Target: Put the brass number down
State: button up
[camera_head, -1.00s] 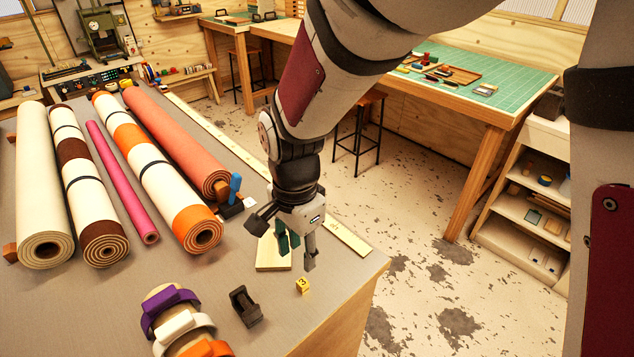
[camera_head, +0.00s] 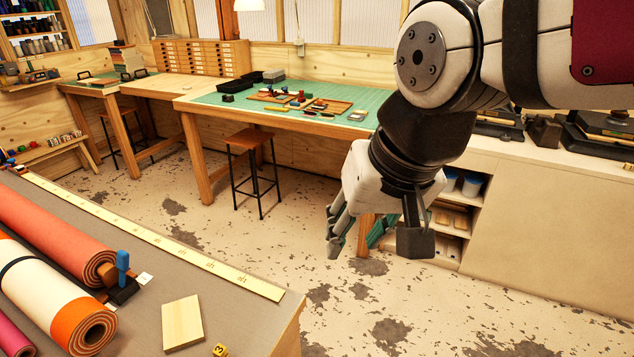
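The brass number (camera_head: 220,350), a small yellow block with a dark 3, sits on the grey tabletop (camera_head: 240,315) near its front corner, at the bottom edge of the head view. A pale wooden block (camera_head: 183,323) lies flat just behind and left of it. My gripper (camera_head: 376,240) hangs up and to the right, clear of the table's edge and over the floor in the picture. Its fingers are spread, with green pads showing between them, and I see nothing held. The gripper is well apart from the brass number.
Rolls, one orange (camera_head: 65,235) and one white and orange (camera_head: 60,300), lie at the left against a small stop with a blue handle (camera_head: 123,265). A yellow ruler strip (camera_head: 150,235) runs along the far edge. A stool (camera_head: 250,170) and a green-topped workbench (camera_head: 300,120) stand beyond.

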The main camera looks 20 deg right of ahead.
jog(key=shift+n+t+h, duration=0.5)
jog(key=shift+n+t, duration=0.2)
jog(key=shift+n, duration=0.2)
jog(key=s+d, duration=0.2)
jog(key=s+d+r, duration=0.1)
jog(key=s+d, duration=0.1)
jog(key=shift+s, duration=0.15)
dwell(0.3)
